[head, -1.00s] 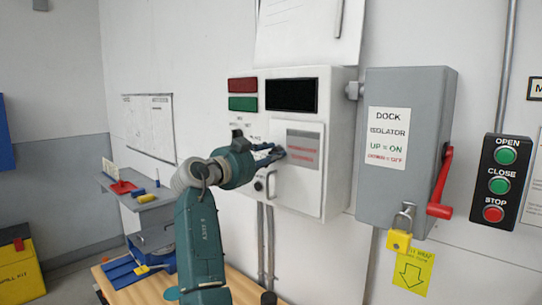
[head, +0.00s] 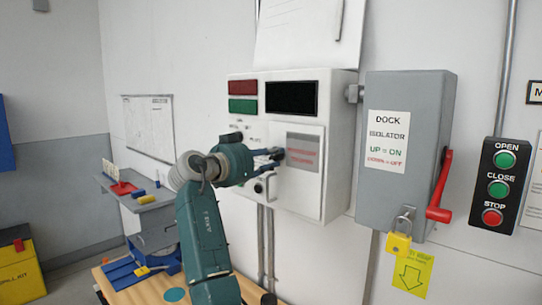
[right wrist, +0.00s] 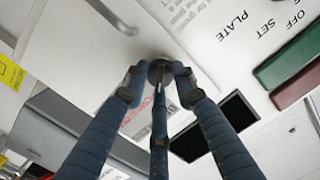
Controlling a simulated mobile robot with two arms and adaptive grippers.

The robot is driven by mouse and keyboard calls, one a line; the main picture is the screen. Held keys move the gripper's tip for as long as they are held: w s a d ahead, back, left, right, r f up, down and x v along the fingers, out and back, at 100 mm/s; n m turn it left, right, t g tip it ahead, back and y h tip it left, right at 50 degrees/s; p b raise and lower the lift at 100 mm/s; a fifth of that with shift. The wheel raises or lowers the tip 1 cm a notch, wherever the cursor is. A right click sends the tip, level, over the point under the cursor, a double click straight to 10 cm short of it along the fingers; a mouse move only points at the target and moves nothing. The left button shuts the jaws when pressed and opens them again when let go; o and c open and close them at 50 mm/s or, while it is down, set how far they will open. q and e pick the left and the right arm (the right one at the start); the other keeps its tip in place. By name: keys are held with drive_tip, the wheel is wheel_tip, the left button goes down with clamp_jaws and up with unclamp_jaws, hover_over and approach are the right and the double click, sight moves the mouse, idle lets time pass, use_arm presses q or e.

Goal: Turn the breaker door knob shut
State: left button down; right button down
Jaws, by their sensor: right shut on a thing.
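The breaker door (head: 308,190) is a pale panel with a grey and red label, on the front of the white control box (head: 340,140). It looks flush with the box. My right gripper (head: 273,156) reaches its upper left edge from the left. In the right wrist view the gripper (right wrist: 160,82) has its blue fingers closed around the dark round breaker door knob (right wrist: 160,69). The fingers hide much of the knob, so its turn angle is hard to tell. My left gripper is not in view.
A curved door handle (head: 268,184) and a black knob (head: 258,188) sit just below the gripper. A grey dock isolator (head: 385,185) with a red lever (head: 441,190) and yellow padlock (head: 398,244) is to the right. A wooden table (head: 110,280) stands below.

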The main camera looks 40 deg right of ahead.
drive_tip(key=n+g+p, duration=0.1)
drive_tip(key=n+p, duration=0.1)
drive_tip(key=n, duration=0.3)
drive_tip(key=shift+w+n+g+p, duration=0.1)
drive_tip(key=shift+n+g+p, duration=0.2)
drive_tip(key=shift+n+p, duration=1.2)
drive_tip(key=shift+f+n+b, duration=0.1)
drive_tip(key=shift+n+b, duration=0.4)
drive_tip(key=shift+n, duration=0.2)
drive_tip(key=c, duration=1.4)
unclamp_jaws()
drive_tip(key=a+r, duration=0.1)
drive_tip(key=a, duration=1.1)
drive_tip(key=shift+s+r, duration=0.2)
drive_tip(key=shift+s, duration=0.25)
